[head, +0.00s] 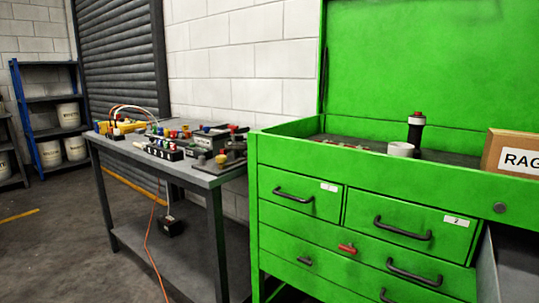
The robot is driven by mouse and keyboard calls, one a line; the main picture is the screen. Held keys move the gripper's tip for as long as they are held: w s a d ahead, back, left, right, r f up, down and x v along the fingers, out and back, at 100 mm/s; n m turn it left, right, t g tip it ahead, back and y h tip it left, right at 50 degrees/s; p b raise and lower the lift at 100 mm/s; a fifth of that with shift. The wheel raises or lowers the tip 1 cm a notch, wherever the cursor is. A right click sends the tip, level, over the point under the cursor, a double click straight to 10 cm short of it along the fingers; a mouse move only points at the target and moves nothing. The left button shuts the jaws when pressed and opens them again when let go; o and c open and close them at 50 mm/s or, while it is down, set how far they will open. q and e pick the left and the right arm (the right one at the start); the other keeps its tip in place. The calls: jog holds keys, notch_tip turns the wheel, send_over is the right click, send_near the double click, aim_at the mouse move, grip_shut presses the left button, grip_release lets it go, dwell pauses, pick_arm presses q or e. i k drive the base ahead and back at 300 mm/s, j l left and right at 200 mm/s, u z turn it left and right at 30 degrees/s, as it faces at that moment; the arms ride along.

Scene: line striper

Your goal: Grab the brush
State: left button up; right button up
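I cannot make out a brush for certain in the head view. On top of the green tool chest (400,175), a dark upright cylinder (416,133) with a red top and a pale band stands beside a white ring-shaped item (401,149). Some small items (343,142) lie farther left in the chest's top tray, too small to tell apart. The chest's raised front edge hides part of the tray. Neither of my grippers is in view.
A cardboard box (510,155) marked "RAG" sits at the chest's right. The drawers look shut. An orange cord (147,240) hangs to the floor. A blue shelf (28,120) holds white buckets. Floor at lower left is clear.

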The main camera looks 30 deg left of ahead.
aim_at(143, 147)
jog(key=u, duration=1.9)
jog(key=j+u, duration=0.55)
jog(key=i+j+u, duration=0.25)
jog(key=j+u, duration=0.15)
jog(key=i+j+u, duration=0.4)
jog(key=j, duration=0.15)
jog(key=i+j+u, duration=0.2)
jog(key=j+u, duration=0.15)
jog(key=i+j+z, duration=0.1)
jog(key=i, duration=0.25)
jog(key=i+j+z, duration=0.1)
jog(key=i, duration=0.3)
jog(key=i+j+z, duration=0.1)
jog(key=i+j, duration=0.15)
jog(key=i+z, duration=0.3)
jog(key=i, duration=0.65)
jog(key=i+j+z, duration=0.25)
jog(key=i, duration=0.75)
jog(key=i+l+z, duration=0.1)
jog(key=i+z, duration=0.95)
jog(key=z, duration=0.15)
jog(key=i+l+z, duration=0.1)
jog(key=i+z, duration=0.25)
jog(key=i+l+z, duration=0.1)
jog(key=z, duration=0.25)
jog(key=i+z, duration=0.35)
jog(key=k+j, duration=0.05)
